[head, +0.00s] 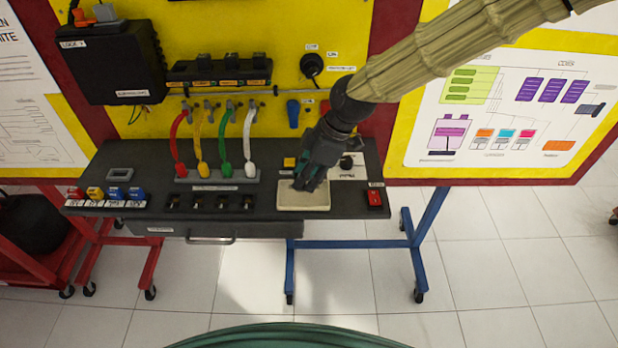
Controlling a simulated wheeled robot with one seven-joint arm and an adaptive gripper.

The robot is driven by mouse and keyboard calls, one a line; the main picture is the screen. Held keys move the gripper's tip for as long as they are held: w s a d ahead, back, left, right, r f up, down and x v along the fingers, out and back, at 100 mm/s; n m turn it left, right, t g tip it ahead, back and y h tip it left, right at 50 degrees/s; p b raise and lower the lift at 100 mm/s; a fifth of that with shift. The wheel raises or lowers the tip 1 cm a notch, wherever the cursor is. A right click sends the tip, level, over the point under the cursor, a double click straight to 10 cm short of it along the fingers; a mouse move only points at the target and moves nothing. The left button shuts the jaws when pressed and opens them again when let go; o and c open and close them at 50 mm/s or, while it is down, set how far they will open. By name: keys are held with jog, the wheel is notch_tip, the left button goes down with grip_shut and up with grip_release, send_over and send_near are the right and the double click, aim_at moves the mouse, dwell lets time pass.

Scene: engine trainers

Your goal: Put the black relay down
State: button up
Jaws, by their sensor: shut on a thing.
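My gripper (307,183) is at the end of my arm, pointing down over a small beige tray (318,204) on the right part of the dark bench top. It is shut on the black relay, which is hard to tell apart from the dark fingers at this size. The fingertips are over the tray's back-left part. I cannot tell whether the relay touches the tray floor.
A red switch (375,198) is right of the tray, and a yellow button (289,162) is behind it. Coloured cables (226,143) rise from a grey block at left. Small black sockets (210,202) line the front of the bench top (268,205). A grey-framed part (119,174) lies far left.

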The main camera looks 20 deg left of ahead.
jog(key=shift+w, duration=0.55)
jog(key=shift+f+p, duration=0.75)
jog(key=shift+f, duration=1)
jog(key=shift+f, duration=0.2)
jog(key=o, duration=0.9)
jog(key=shift+r, duration=0.1)
jog(key=b+v, duration=0.2)
jog(key=v, duration=1)
